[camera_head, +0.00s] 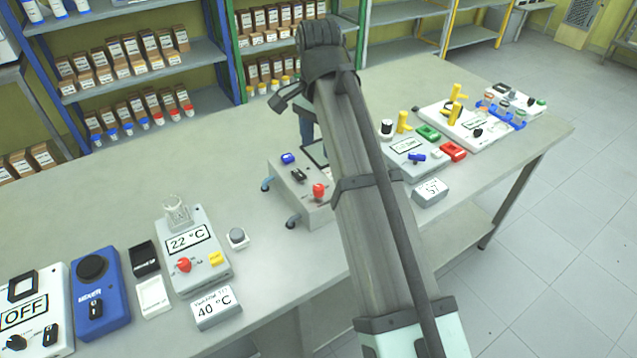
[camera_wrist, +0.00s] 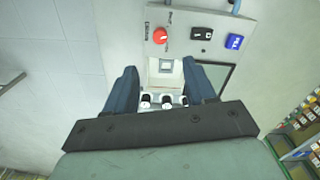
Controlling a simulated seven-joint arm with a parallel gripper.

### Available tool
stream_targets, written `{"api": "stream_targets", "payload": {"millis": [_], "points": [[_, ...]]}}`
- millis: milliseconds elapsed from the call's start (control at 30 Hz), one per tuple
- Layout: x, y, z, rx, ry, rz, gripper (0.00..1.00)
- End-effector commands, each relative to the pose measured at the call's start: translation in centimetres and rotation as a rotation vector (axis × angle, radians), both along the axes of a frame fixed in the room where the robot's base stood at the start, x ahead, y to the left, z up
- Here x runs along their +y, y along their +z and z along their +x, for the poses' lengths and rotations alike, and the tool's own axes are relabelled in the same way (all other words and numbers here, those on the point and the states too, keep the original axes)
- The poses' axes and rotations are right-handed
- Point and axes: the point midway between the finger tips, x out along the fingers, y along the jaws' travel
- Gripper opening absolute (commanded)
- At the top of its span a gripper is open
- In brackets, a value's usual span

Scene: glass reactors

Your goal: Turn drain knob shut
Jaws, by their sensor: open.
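A grey-white device (camera_head: 300,208) stands mid-table with a red knob (camera_head: 319,191), a black switch (camera_head: 298,175) and a blue control (camera_head: 288,158) on its face. In the wrist view these are the red knob (camera_wrist: 162,35), black switch (camera_wrist: 201,33) and blue control (camera_wrist: 235,41). Their labels are too small to read surely, so I cannot tell which is the drain knob. My gripper (camera_wrist: 161,68) is open, with its fingers apart, near the device. No control lies between its fingers. In the head view my arm hides most of the gripper and part of the device.
A 22 °C device (camera_head: 198,245) with another red knob and a blue mixer (camera_head: 100,290) stand to the left. Two blue hoses (camera_head: 267,184) hang at the device's left. Shelves of bottles stand behind.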

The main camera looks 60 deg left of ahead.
Motion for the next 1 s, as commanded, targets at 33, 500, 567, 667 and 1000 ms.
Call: {"api": "stream_targets", "payload": {"millis": [33, 500, 567, 667, 1000], "points": [[-0.1, -0.7, 0.0, 0.001, 0.000, -0.001, 0.55], [-0.1, -8.6, -0.1, 0.001, -0.001, 0.000, 0.55], [-0.1, -9.4, 0.0, 0.001, -0.001, 0.000, 0.55], [-0.1, -10.8, 0.0, 0.001, -0.001, 0.001, 0.55], [0.0, -12.9, 0.0, 0.001, -0.002, 0.002, 0.55]]}}
